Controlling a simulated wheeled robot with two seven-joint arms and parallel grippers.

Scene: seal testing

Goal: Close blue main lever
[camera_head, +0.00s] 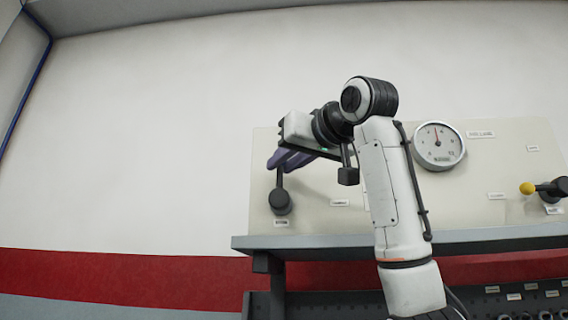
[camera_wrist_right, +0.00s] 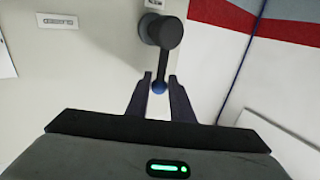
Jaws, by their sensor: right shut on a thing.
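The blue main lever (camera_head: 280,198) is on the pale panel at its left end. It has a dark round base and a dark stem that points up. In the right wrist view the lever (camera_wrist_right: 163,62) ends in a small blue knob, which sits between the two fingers. My right gripper (camera_head: 279,160) reaches in from the right and is shut on the knob end of the lever; the fingers hide the knob in the head view. In the right wrist view my right gripper (camera_wrist_right: 158,86) has one finger on each side of the knob. My left gripper is in neither view.
A round gauge (camera_head: 439,146) is on the panel right of my arm. A yellow-knobbed lever (camera_head: 528,188) is at the far right. A grey shelf edge (camera_head: 330,241) runs below the panel. The wall left of the panel is clear.

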